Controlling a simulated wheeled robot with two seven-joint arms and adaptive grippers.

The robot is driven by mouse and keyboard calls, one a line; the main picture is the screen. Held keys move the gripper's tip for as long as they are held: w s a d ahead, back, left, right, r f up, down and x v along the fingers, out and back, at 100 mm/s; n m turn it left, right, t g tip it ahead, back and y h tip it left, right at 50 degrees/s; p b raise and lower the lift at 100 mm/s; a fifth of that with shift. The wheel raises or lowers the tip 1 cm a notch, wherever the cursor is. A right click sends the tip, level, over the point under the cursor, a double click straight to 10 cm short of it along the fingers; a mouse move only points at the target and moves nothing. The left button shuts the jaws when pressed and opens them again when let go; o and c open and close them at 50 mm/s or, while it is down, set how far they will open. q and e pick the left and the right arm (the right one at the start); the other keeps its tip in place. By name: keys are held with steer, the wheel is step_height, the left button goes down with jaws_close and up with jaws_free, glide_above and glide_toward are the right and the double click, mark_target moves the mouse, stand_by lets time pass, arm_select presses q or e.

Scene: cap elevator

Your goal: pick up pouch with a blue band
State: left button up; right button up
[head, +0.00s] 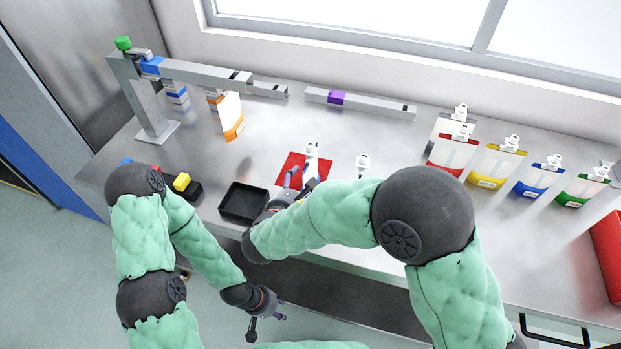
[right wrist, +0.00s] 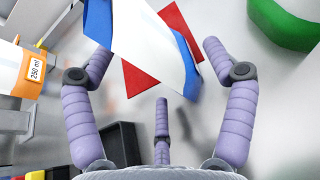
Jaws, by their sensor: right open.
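A white pouch with blue edging (right wrist: 150,45) stands over a red square mat (head: 288,172). In the head view only its white spout and a narrow part (head: 311,158) show above my right gripper (head: 297,183). In the right wrist view, my right gripper (right wrist: 160,65) is open, its fingers spread around the pouch's near part; I cannot tell whether they touch it. Another pouch with a blue band (head: 537,179) stands in the row at the right of the counter. My left gripper (head: 267,318) hangs low in front of the counter, empty, with its fingers apart.
A black tray (head: 243,203) lies left of the mat. An orange-banded pouch (head: 231,118) stands at the left under a grey beam (head: 205,75). Red (head: 452,152), yellow (head: 494,167) and green (head: 580,189) pouches stand at the right. A white spout (head: 362,162) shows behind my right arm.

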mark_target(305, 174)
steer(key=shift+w+d+f+b, duration=0.15)
steer(key=shift+w+f+b, duration=0.1)
steer(key=shift+w+f, duration=0.3)
steer(key=shift+w+d+f+b, duration=0.2)
steer(key=shift+w+f, duration=0.15)
steer(key=shift+w, duration=0.25)
steer(key=shift+w+d, duration=0.15)
steer(key=shift+w, duration=0.35)
steer(key=c, duration=1)
steer(key=shift+c, duration=0.2)
steer(key=shift+r, duration=0.5)
step_height(305, 174, up, 2)
steer(key=shift+r+p, duration=0.25)
steer(key=shift+p, duration=0.7)
steer(key=r+p+v, duration=0.1)
steer(key=p+v, duration=0.1)
steer(key=v, duration=0.6)
steer(key=w+r+p+v, duration=0.1)
steer(key=r+p+v, duration=0.1)
steer(key=v, duration=0.6)
steer(key=shift+p, duration=0.45)
